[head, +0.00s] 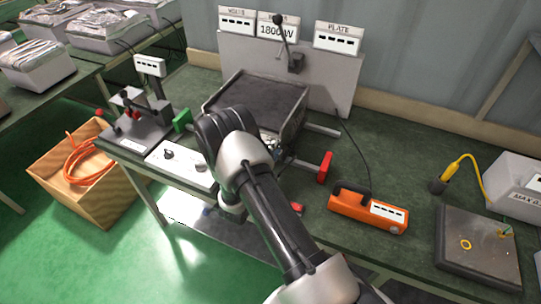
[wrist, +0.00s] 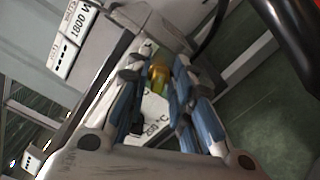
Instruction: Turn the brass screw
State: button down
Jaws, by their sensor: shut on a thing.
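The brass screw (wrist: 159,75) shows in the wrist view as a small orange-gold piece between the fingertips of my gripper (wrist: 160,64). The blue-padded fingers are closed in on it from both sides. How much of the screw is inside the grip is hidden by the fingers. In the head view my arm covers the screw and the fingertips, in front of the heating plate unit (head: 262,98).
A white label reading degrees C (wrist: 155,127) lies just below the screw. A red handle (head: 325,167) and a green handle (head: 182,120) flank the unit. An orange device (head: 368,211) with a cable stands to the right. A dark plate (head: 478,247) lies further right.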

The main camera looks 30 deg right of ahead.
jog(key=m+b, duration=0.2)
jog(key=m, duration=0.1)
jog(key=m+b, duration=0.1)
jog(key=shift+f+m+b, duration=0.25)
jog(key=shift+m+b, duration=0.1)
jog(key=shift+m, duration=0.05)
dwell(0.4)
jog(key=c, duration=1.6)
grip_release()
jog(key=shift+r, duration=0.1)
jog(key=shift+c, duration=0.2)
jog(key=shift+s+a, duration=0.1)
jog(key=v, duration=1.1)
jog(key=shift+s+a, duration=0.3)
